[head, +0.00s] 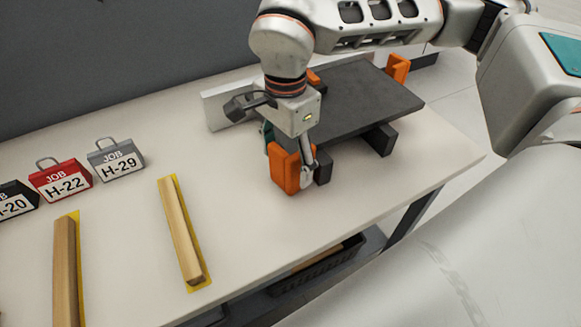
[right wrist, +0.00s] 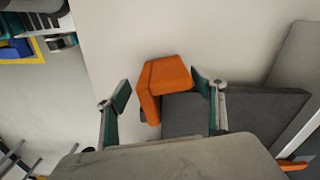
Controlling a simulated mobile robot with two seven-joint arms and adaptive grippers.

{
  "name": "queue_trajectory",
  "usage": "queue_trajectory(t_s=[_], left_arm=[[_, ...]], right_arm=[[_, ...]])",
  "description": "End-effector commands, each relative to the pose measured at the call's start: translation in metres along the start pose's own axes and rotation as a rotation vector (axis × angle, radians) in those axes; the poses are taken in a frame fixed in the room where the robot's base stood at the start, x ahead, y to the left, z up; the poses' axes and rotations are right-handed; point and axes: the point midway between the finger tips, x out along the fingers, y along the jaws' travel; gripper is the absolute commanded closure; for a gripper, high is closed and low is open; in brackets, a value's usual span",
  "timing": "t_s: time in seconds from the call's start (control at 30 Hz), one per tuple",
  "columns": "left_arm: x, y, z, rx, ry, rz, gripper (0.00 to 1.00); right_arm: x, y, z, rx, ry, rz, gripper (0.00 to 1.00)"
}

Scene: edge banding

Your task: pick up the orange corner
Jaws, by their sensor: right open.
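An orange corner (head: 285,170) sits at the near left corner of a dark grey panel (head: 350,100). My right gripper (head: 290,155) reaches down over this corner, partly covering it. In the right wrist view the orange corner (right wrist: 167,80) lies between the two spread green-padded fingers of the right gripper (right wrist: 160,98), closer to the right finger. I cannot tell whether a finger touches it. Other orange corners show at the panel's far right (head: 398,68) and behind my wrist (head: 313,77). My left gripper is not in view.
The panel rests on dark blocks (head: 380,139), with a pale upright board (head: 228,107) behind. Two wooden strips (head: 181,230) (head: 66,270) lie on yellow markings to the left. Job tags (head: 116,158) stand near the wall. A black basket (head: 318,273) is below the table. The table front is clear.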

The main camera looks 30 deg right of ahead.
Motion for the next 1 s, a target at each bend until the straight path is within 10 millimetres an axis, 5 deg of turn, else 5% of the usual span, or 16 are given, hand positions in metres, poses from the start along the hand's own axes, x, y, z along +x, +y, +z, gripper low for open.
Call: queue_trajectory(t_s=[0.3, 0.57, 0.7, 1.0], left_arm=[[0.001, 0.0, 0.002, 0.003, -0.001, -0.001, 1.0], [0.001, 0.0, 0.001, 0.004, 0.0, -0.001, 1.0], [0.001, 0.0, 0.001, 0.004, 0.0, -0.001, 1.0], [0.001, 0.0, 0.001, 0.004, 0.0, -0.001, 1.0]], right_arm=[[0.043, -0.005, 0.005, 0.001, -0.001, 0.004, 0.32], [0.047, -0.007, 0.005, 0.0, -0.001, -0.001, 0.32], [0.047, -0.006, 0.005, 0.0, -0.001, 0.0, 0.63], [0.047, -0.006, 0.005, 0.001, -0.001, 0.0, 0.63]])
